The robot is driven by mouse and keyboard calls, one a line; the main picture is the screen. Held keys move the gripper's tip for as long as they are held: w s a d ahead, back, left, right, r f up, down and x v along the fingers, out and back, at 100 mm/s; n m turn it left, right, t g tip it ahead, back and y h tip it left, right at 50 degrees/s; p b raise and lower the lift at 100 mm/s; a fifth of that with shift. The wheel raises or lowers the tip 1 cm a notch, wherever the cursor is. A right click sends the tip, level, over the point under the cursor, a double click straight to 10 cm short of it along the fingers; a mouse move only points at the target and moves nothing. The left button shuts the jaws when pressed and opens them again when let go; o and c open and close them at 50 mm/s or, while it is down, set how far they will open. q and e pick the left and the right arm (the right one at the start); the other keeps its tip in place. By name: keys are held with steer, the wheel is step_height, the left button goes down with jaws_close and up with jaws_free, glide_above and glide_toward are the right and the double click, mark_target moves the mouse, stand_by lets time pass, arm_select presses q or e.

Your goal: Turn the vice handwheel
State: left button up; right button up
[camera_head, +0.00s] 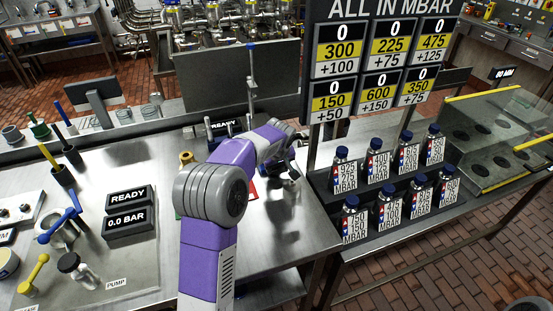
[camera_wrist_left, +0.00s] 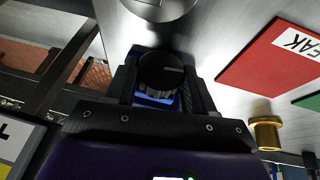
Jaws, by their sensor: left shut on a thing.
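My left gripper (camera_head: 287,172) is low over the steel bench, at the end of my purple arm, which hides part of it. In the left wrist view, its dark fingers (camera_wrist_left: 163,88) are shut on a dark round knob (camera_wrist_left: 163,70) with a ribbed edge and a pale line on its face. Blue shows just below the knob between the fingers. I cannot tell for sure that this knob is the vice handwheel, and the vice body is not clearly seen. My right gripper is not in view.
A rack of several blue-capped bottles (camera_head: 387,210) stands right of the gripper, below a pressure board (camera_head: 362,60). A red plate (camera_wrist_left: 270,65) and a brass part (camera_wrist_left: 266,133) lie nearby. Displays (camera_head: 127,210), a blue lever (camera_head: 62,220) and a yellow lever (camera_head: 35,272) are at left.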

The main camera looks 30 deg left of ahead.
arm_select(q)
steer(key=g+y+p, duration=0.1)
steer(key=p, duration=0.1)
steer(key=m+g+y+p, duration=0.1)
steer(key=g+p, duration=0.1)
steer(key=p, duration=0.1)
steer(key=g+y+p, duration=0.1)
steer(key=y+p, duration=0.1)
steer(key=p, duration=0.1)
steer(key=shift+w+d+g, duration=0.3)
steer(key=shift+w+d, duration=0.05)
steer(key=shift+d, duration=0.05)
steer(key=shift+g+y+p, duration=0.3)
steer(key=shift+p, duration=0.25)
steer(key=shift+w+f+m+g+y, duration=0.1)
steer(key=shift+f+m+g+y, duration=0.1)
steer(key=shift+m+g+y, duration=0.25)
steer(key=shift+d+f+g+y, duration=0.1)
steer(key=shift+f+g+y, duration=0.05)
steer(key=shift+g+y, duration=0.4)
steer(key=shift+m+g+y, duration=0.25)
steer(key=shift+g+y, duration=0.05)
steer(key=o, duration=1.1)
steer(key=shift+c, duration=0.2)
steer(key=shift+p, duration=0.3)
